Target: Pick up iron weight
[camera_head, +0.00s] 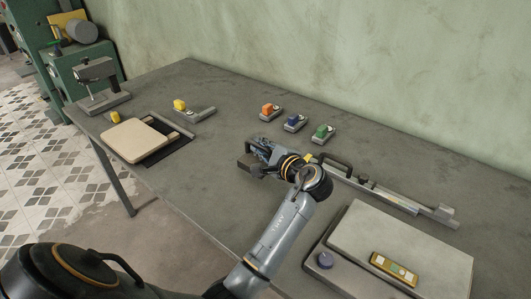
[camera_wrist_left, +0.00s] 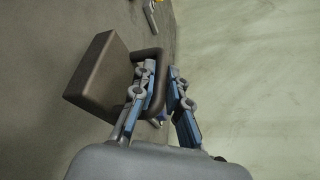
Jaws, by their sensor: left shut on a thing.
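The iron weight is a dark brown block with a looped handle. It shows in the left wrist view (camera_wrist_left: 98,78), at the left of the fingers, and partly in the head view (camera_head: 249,166), at the front of my left gripper (camera_head: 262,154). The blue-padded fingers of this gripper, also in the left wrist view (camera_wrist_left: 165,78), are shut on the handle, one finger passing through the loop. The head view does not clearly show how far the weight is above the table. My right gripper is in neither view.
The grey table (camera_head: 225,100) runs along a green wall. A beige board (camera_head: 134,140) lies at the left, near a grey clamp-like device (camera_head: 98,80). Orange (camera_head: 270,111), blue (camera_head: 294,122) and green (camera_head: 322,133) small devices stand behind. A long bar tool (camera_head: 390,195) and grey case (camera_head: 400,240) lie right.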

